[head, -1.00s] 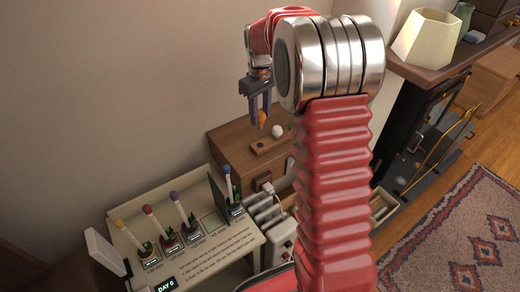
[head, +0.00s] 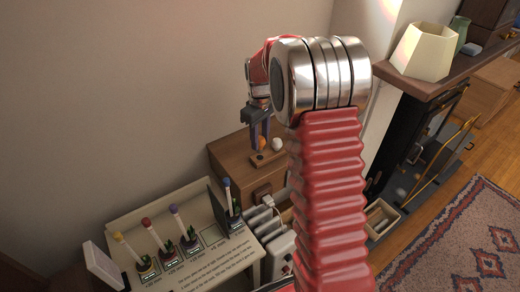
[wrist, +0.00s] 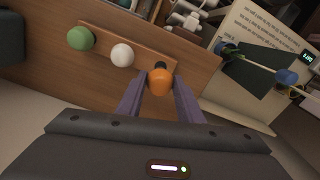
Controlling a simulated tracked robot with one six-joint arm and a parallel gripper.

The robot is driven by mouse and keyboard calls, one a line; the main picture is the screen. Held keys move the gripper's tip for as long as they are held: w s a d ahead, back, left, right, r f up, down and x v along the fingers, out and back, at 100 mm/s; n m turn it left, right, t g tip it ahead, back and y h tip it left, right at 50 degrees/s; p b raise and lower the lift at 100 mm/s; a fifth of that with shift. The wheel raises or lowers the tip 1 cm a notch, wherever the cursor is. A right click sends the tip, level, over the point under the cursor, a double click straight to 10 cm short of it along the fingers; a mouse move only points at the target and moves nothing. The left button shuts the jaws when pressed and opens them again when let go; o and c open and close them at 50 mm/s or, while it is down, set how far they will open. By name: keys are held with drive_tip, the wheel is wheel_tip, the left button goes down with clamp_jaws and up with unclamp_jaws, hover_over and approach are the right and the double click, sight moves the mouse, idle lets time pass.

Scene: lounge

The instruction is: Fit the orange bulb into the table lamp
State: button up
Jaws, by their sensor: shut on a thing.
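My gripper (head: 260,145) is shut on the orange bulb (head: 262,143), which also shows between the fingertips in the wrist view (wrist: 160,82). The bulb is at the near end of a wooden bulb rack (head: 256,160), with a dark cap or hole just beyond it. I cannot tell whether it touches the rack. A white bulb (wrist: 122,54) and a green bulb (wrist: 80,38) stand on the rack beside it. A cream, faceted lampshade (head: 424,48) stands on the mantel at the upper right in the head view. I cannot tell whether it is the table lamp; no socket shows.
The rack lies on a wooden cabinet (head: 228,158). A plant display board (head: 205,262) with several coloured-tipped sticks stands in front. The fireplace (head: 405,150) and a patterned rug (head: 455,245) are at right.

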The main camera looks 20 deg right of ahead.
sight(260, 148)
drive_tip(key=shift+f, duration=0.45)
drive_tip(key=shift+f, duration=1.85)
drive_tip(key=shift+f, duration=0.15)
drive_tip(key=o, duration=1.1)
drive_tip(key=shift+o, duration=0.2)
wheel_tip(260, 148, up, 12)
drive_tip(key=shift+f, duration=0.15)
drive_tip(key=shift+r, duration=0.3)
